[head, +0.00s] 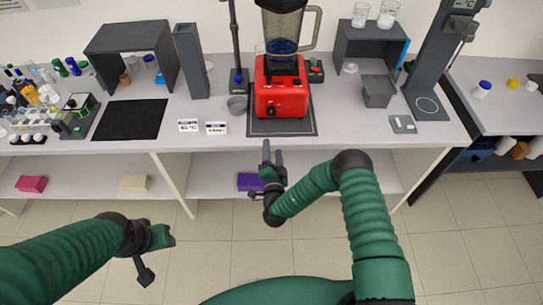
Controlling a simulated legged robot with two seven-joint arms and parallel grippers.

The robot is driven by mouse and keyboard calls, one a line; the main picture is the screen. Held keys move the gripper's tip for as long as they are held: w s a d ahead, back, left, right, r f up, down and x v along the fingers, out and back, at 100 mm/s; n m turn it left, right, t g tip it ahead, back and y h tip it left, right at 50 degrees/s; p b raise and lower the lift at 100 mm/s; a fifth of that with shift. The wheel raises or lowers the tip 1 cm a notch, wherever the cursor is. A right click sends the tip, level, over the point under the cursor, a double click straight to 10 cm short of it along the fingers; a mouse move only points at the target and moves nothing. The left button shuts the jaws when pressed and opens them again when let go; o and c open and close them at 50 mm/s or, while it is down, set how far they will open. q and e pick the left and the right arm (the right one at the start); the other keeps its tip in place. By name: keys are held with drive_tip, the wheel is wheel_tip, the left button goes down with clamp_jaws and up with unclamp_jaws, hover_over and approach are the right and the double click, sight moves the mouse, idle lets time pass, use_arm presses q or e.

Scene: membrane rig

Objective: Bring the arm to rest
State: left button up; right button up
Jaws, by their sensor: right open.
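My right arm, green with black joints, reaches in from the lower right. My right gripper (272,160) is open and empty, in front of the bench's front edge and below the red blender (282,92). My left arm comes in from the left edge. My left gripper (158,257) hangs over the tiled floor at the lower left, well away from the bench. Its two dark fingers look spread apart with nothing between them. Neither gripper touches anything that I can see.
The white bench (225,137) carries the blender on a dark mat, a grey bin (377,91), a dark mat (130,119) and racks of bottles at left. A purple box (250,182) and a pink box (31,184) lie on the lower shelf. The floor in front is clear.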

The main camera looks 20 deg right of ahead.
drive_tip(key=s+a+r+n+g+y+b, duration=0.1)
drive_tip(key=a+r+n+g+y+b, duration=0.15)
drive_tip(key=a+n+g+y, duration=0.65)
use_arm(q)
drive_tip(key=s+b+x, duration=0.1)
drive_tip(key=b+x, duration=0.2)
drive_tip(key=x, duration=0.3)
drive_tip(key=shift+w+d+f+b, duration=0.15)
drive_tip(key=shift+w+f+b, duration=0.05)
drive_tip(key=shift+f+b, duration=0.15)
use_arm(e)
drive_tip(key=s+d+r+n+g+h, duration=0.1)
drive_tip(key=s+d, duration=0.3)
drive_tip(key=s, duration=0.5)
drive_tip(key=s+d+r+n+g+h, duration=0.1)
drive_tip(key=s+d+n+g+h, duration=0.1)
drive_tip(key=s, duration=0.6)
drive_tip(key=s+d+r+n+g+h, duration=0.1)
drive_tip(key=s+d+g, duration=0.1)
drive_tip(key=s+d, duration=0.3)
drive_tip(key=s, duration=0.4)
drive_tip(key=shift+s+d+r+n+g+h, duration=0.3)
drive_tip(key=shift+s+d+r+n+g, duration=0.05)
drive_tip(key=shift+n+g, duration=0.05)
use_arm(q)
drive_tip(key=shift+s, duration=0.15)
use_arm(e)
drive_tip(key=shift+s, duration=0.15)
